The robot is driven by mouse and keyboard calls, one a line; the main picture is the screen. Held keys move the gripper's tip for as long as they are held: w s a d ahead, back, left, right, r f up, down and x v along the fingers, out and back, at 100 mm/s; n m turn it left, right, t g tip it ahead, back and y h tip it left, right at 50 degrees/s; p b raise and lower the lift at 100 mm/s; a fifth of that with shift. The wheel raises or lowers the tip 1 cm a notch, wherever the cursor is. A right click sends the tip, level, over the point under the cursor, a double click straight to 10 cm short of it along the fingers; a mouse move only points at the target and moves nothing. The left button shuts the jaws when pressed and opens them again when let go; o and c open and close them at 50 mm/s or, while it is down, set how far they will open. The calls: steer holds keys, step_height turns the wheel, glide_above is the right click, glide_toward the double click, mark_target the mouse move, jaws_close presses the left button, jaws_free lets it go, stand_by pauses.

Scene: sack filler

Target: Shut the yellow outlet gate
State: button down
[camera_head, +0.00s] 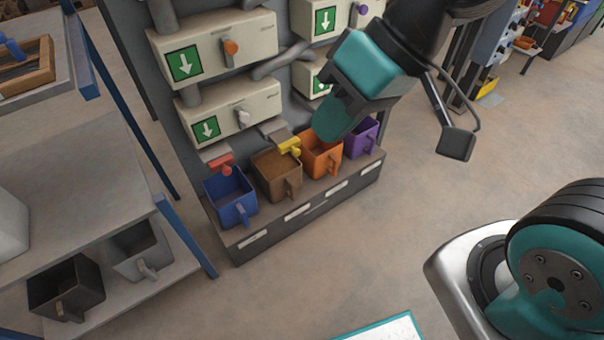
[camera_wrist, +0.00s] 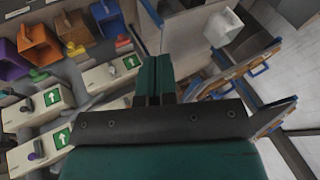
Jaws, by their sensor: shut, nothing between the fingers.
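The yellow outlet gate (camera_head: 290,147) is a small yellow handle at the lower end of a chute, just above the back of the brown bin (camera_head: 279,176). It also shows in the wrist view (camera_wrist: 75,49), left of my fingers. I cannot tell from its pose whether it is open or shut. My gripper (camera_head: 333,125) is shut and empty. In the head view its teal fingers point down over the orange bin, to the right of the yellow gate. In the wrist view its fingers (camera_wrist: 155,75) lie together, apart from the gate.
A red gate (camera_head: 221,164) sits left of the yellow one, above the blue bin (camera_head: 231,197). The orange bin (camera_head: 322,157) and purple bin (camera_head: 360,137) stand to the right. Cream housings (camera_head: 229,111) with knobs are above.

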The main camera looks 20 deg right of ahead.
steer(key=w+f+m+t+y+b, duration=0.2)
steer(key=w+f+m+t+b, duration=0.35)
steer(key=f+b, duration=0.85)
steer(key=w+f+m+t+y+b, duration=0.25)
steer(key=w+f+b, duration=0.55)
steer(key=f+b, duration=0.6)
steer(key=w+d+f+m+t+h+b, duration=0.2)
steer(key=w+d+f+m+t+b, duration=0.2)
steer(key=f+b, duration=0.5)
steer(key=w+d+f+m+t+h+b, duration=0.3)
steer(key=w+d+f+m+b, duration=0.1)
steer(key=d+f+m+b, duration=0.3)
step_height(320, 180, down, 2)
steer(key=b, duration=0.4)
steer(key=shift+w+d+f+m+t+b, duration=0.2)
steer(key=shift+m+t+b, duration=0.1)
steer(key=shift+m+t, duration=0.1)
steer(key=shift+r, duration=0.1)
